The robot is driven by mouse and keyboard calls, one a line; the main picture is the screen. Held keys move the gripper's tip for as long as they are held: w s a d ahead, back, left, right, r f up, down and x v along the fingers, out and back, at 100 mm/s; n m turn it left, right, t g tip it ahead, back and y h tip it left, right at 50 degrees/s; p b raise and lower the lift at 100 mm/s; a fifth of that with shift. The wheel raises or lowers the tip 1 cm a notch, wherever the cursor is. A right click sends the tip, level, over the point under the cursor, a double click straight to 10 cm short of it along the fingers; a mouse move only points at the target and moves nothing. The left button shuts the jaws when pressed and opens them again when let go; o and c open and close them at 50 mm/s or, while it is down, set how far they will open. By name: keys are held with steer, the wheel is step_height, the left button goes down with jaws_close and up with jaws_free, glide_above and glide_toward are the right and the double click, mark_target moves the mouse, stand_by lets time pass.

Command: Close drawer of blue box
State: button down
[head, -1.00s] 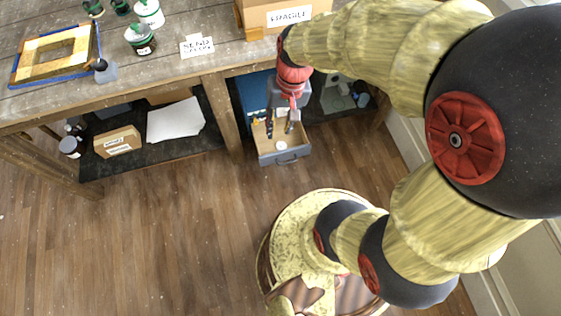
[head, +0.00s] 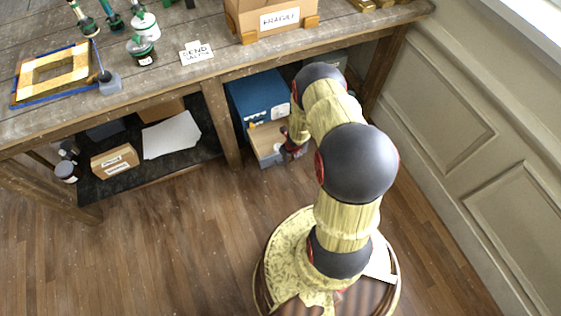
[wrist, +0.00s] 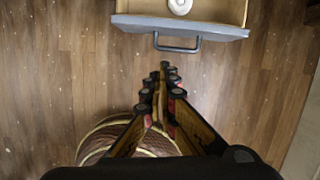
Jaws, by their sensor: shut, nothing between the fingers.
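The blue box (head: 258,97) stands on the low shelf under the bench in the head view. Its drawer (head: 266,141) is pulled out toward me. In the wrist view the drawer's grey-blue front (wrist: 180,26) and dark handle (wrist: 177,43) show at the top, with a round white item (wrist: 180,6) inside. My gripper (wrist: 164,72) is shut and empty, below the handle in the wrist view and apart from it. In the head view my gripper (head: 293,150) is small and partly hidden by my arm, at the drawer's right front.
The bench (head: 190,75) stands above, with a cardboard box (head: 272,20) on top. A bench leg (head: 221,122) is left of the blue box. A small carton (head: 115,161) and white paper (head: 171,135) lie on the left shelf. The floor (head: 170,225) in front is clear.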

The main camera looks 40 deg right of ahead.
steer(key=shift+m, duration=0.8)
steer(key=shift+w+d+f+b, duration=0.35)
steer(key=shift+w+f+b, duration=0.55)
steer(key=shift+f, duration=0.8)
steer(key=shift+w+d+f+b, duration=0.35)
steer(key=shift+w+f+b, duration=0.45)
steer(key=shift+f, duration=0.85)
steer(key=shift+w+d+f+b, duration=0.35)
steer(key=shift+w+f+b, duration=0.55)
steer(key=shift+f, duration=0.8)
steer(key=shift+w, duration=0.15)
